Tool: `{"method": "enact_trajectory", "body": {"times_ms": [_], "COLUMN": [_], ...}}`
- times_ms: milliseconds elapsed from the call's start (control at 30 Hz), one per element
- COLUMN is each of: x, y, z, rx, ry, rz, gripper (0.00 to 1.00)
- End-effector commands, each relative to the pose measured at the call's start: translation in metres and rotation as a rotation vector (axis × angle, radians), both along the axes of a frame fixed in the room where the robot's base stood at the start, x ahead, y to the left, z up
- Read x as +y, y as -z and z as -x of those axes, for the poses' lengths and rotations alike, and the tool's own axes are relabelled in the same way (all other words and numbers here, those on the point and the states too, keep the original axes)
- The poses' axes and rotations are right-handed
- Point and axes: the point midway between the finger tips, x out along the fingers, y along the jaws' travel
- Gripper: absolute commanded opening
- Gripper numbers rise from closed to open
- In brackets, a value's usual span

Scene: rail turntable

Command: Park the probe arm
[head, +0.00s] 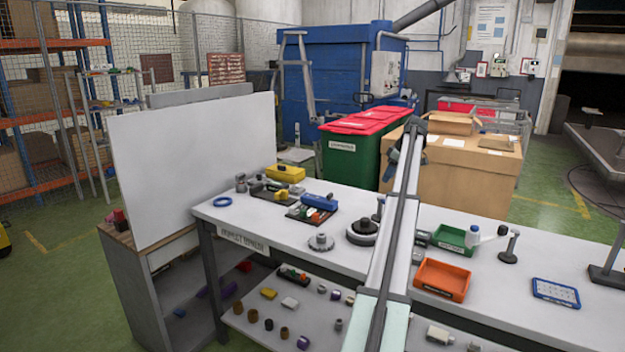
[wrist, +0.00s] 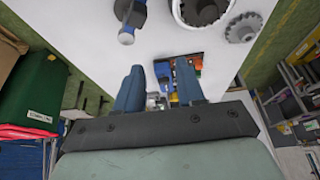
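In the wrist view, my gripper (wrist: 158,74) has its two blue-grey fingers apart, with nothing held between them. In the head view, my arm hides much of the middle of the table. A dark round turntable-like base (head: 362,234) stands on the white table (head: 280,232), just left of my arm. A short dark post (head: 378,209) shows close behind it. In the wrist view, a grey ring-shaped part (wrist: 203,10) and an upright blue-and-dark piece (wrist: 131,20) are beyond the fingers, apart from them. I cannot tell for sure which piece is the probe arm.
A toothed grey disc (head: 321,242) lies left of the round base. An orange tray (head: 442,279), green tray (head: 455,239) and small stand (head: 509,247) are right of my arm.

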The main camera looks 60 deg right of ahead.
Motion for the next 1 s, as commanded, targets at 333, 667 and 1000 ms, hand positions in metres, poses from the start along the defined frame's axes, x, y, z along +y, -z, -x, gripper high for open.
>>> {"method": "enact_trajectory", "body": {"times_ms": [333,667,1000], "x": [0.003,0.012,0.023], "y": [-0.025,-0.012,0.002], "z": [-0.009,-0.060,-0.111], "rx": [-0.005,-0.020,-0.038], "ry": [0.019,0.073,0.127], "rz": [0.000,-0.004,-0.008], "gripper": [0.38,0.38,0.38]}}
